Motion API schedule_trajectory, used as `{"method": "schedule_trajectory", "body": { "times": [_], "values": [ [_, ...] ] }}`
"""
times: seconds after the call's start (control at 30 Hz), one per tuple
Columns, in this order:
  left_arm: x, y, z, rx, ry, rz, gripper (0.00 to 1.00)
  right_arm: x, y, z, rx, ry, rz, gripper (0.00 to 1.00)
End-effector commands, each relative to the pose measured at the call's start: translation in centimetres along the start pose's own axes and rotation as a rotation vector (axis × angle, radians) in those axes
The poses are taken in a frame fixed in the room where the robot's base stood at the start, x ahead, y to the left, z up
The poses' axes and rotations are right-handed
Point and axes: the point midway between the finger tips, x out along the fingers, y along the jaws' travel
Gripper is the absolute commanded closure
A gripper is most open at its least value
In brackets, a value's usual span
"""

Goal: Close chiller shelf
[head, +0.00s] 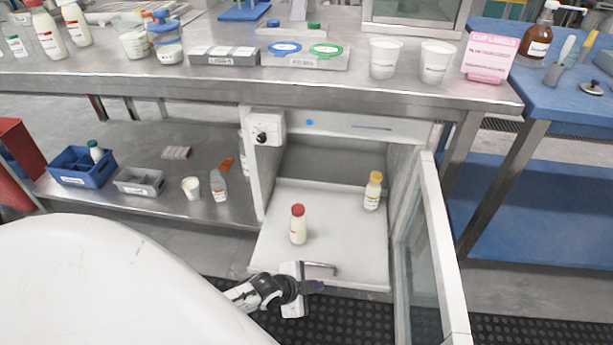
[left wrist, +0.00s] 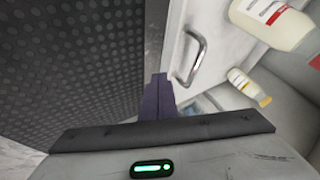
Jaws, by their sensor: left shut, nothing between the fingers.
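The chiller (head: 285,127) stands under the steel bench with its glass door (head: 428,250) swung open to the right. Its white shelf (head: 335,232) is pulled out toward me. A red-capped bottle (head: 298,226) and a yellow-capped bottle (head: 373,191) stand upright on the shelf. The shelf's metal handle (head: 321,268) is on its front edge. My left gripper (head: 318,287) is shut and empty, just in front of the shelf front, near the handle. In the left wrist view the dark fingers (left wrist: 157,97) are together beside the handle (left wrist: 193,57); I cannot tell whether they touch it. My right gripper is not in view.
The lower bench shelf (head: 150,185) to the left holds a blue crate (head: 82,176), a grey tray (head: 139,182), a cup and a bottle. The open door bounds the space on the right. Black matting (head: 350,317) covers the floor in front.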

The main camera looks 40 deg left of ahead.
Motion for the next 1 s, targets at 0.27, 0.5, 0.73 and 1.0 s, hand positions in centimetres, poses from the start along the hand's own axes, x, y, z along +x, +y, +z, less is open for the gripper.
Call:
{"method": "schedule_trajectory", "body": {
  "times": [0.27,0.5,0.73,1.0],
  "values": [
    [0.9,-3.4,-0.3,0.002,0.001,-0.004,1.0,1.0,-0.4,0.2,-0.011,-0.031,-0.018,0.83],
    [0.9,-3.8,-0.4,0.002,0.0,-0.002,1.0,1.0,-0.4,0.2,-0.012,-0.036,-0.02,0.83],
    [0.9,-3.8,-0.4,0.002,0.0,-0.003,1.0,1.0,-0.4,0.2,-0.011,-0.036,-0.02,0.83],
    [1.2,-4.7,0.1,0.004,0.0,-0.005,1.0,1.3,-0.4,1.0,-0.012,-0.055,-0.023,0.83]
  ]
}}
